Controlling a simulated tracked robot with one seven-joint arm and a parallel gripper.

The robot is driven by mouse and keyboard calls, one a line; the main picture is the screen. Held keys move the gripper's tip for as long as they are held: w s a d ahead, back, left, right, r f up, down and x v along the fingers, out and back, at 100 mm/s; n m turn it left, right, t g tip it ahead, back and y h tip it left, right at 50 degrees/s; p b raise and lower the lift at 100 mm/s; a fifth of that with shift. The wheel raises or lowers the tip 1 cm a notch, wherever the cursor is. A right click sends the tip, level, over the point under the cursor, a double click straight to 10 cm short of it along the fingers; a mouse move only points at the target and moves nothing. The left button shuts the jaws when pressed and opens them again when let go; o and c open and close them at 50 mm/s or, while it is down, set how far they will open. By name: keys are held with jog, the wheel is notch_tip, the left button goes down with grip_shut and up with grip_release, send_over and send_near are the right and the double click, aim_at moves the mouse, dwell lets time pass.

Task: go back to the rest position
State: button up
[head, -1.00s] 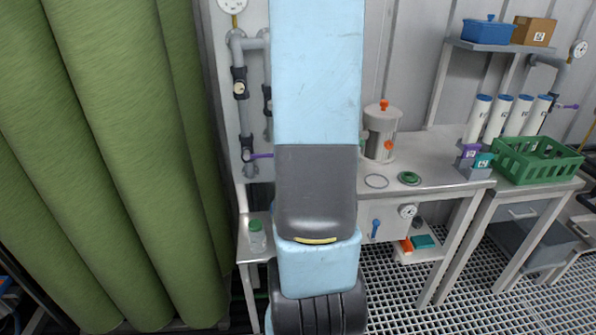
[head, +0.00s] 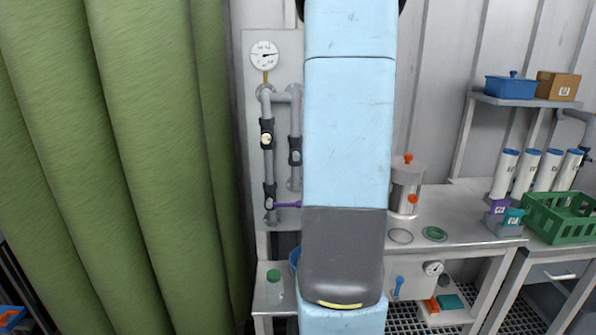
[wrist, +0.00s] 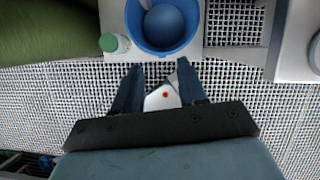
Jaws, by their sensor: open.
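My arm (head: 347,130) stands upright across the middle of the head view and hides what is behind it. My gripper (wrist: 158,80) shows in the wrist view with its two dark fingers apart, over the floor grating. A small white piece with a red dot (wrist: 163,96) shows between the fingers; I cannot tell what it is or whether it touches them. The gripper itself is hidden in the head view.
A blue bucket (wrist: 163,22) and a green-capped bottle (wrist: 116,43) are just beyond the fingers. Green membrane rolls (head: 120,160) fill the left. A pipe panel with a gauge (head: 264,55), a steel bench (head: 465,222) and a green crate (head: 560,220) stand behind.

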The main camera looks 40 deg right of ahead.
jog(key=w+a+r+n+t+y, duration=0.2)
jog(key=w+a+r+n+y, duration=0.1)
jog(key=a+r+n, duration=1.45)
jog(key=s+a+r+n, duration=0.3)
jog(key=s+a+n, duration=0.2)
jog(key=n, duration=0.7)
jog(key=s+a+r+n+h, duration=0.1)
jog(key=s+a+r+n, duration=0.3)
jog(key=n, duration=0.8)
jog(key=shift+s+a+r, duration=0.15)
jog(key=shift+s+a, duration=0.2)
jog(key=shift+s, duration=0.8)
jog(key=shift+d, duration=0.1)
